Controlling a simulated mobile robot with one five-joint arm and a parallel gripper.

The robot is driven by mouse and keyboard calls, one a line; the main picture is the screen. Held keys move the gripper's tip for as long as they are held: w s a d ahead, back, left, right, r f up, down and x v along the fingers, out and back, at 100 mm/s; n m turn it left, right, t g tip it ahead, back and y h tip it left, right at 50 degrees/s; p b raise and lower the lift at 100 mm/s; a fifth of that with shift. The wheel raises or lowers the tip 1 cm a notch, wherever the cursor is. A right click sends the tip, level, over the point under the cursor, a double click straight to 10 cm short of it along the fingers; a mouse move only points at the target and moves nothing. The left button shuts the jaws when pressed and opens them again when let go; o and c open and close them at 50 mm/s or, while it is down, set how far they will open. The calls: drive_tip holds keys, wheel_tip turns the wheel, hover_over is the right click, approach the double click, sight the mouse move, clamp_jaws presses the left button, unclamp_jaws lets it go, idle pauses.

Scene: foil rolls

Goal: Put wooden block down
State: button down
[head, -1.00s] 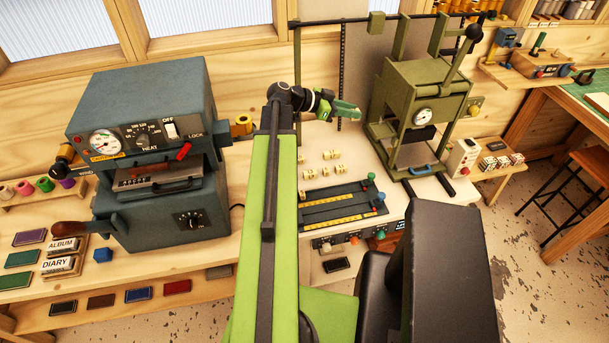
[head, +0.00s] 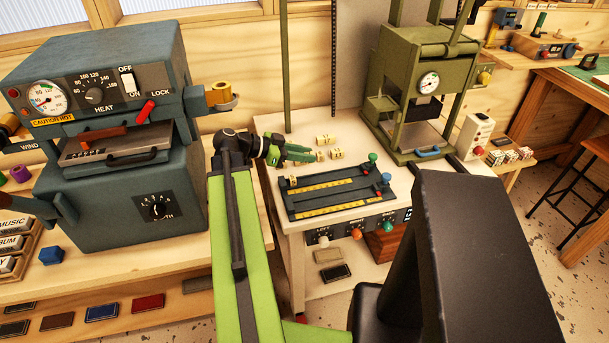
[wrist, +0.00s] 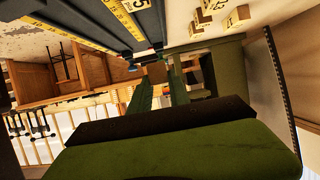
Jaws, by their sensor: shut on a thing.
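My gripper (head: 300,154) is low over the pale workbench, beside the ruled tray and the small wooden blocks. In the wrist view its two green fingers (wrist: 160,90) point away from the camera, with a small plain brown wooden block (wrist: 156,72) between their tips. They are shut on this block. In the head view I cannot clearly tell the held block from the loose blocks near the fingertips. Whether the held block touches the bench is not clear.
Loose marked blocks (head: 337,153) lie just beyond the gripper; they also show in the wrist view (wrist: 238,18). A dark tray with yellow rulers (head: 330,195) lies in front. A green press (head: 425,85) stands right and a grey heat machine (head: 110,110) left.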

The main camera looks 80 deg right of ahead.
sight(283, 181)
drive_tip(key=shift+w+a+f, duration=0.1)
drive_tip(key=shift+f, duration=0.05)
drive_tip(key=shift+f, duration=0.1)
wheel_tip(283, 181, down, 7)
drive_tip(key=b, duration=0.6)
drive_tip(key=shift+r+b, duration=0.2)
drive_tip(key=shift+b, duration=0.1)
drive_tip(key=shift+f+b, duration=0.6)
drive_tip(key=c, duration=1.1)
unclamp_jaws()
drive_tip(key=shift+c, duration=0.2)
drive_tip(key=p+v, duration=0.3)
drive_tip(key=v, duration=0.3)
drive_tip(key=shift+w+a+r, duration=0.1)
drive_tip(key=shift+w+r, duration=0.15)
drive_tip(key=shift+r, duration=0.05)
drive_tip(key=shift+w+a, duration=0.25)
drive_tip(key=shift+w, duration=0.15)
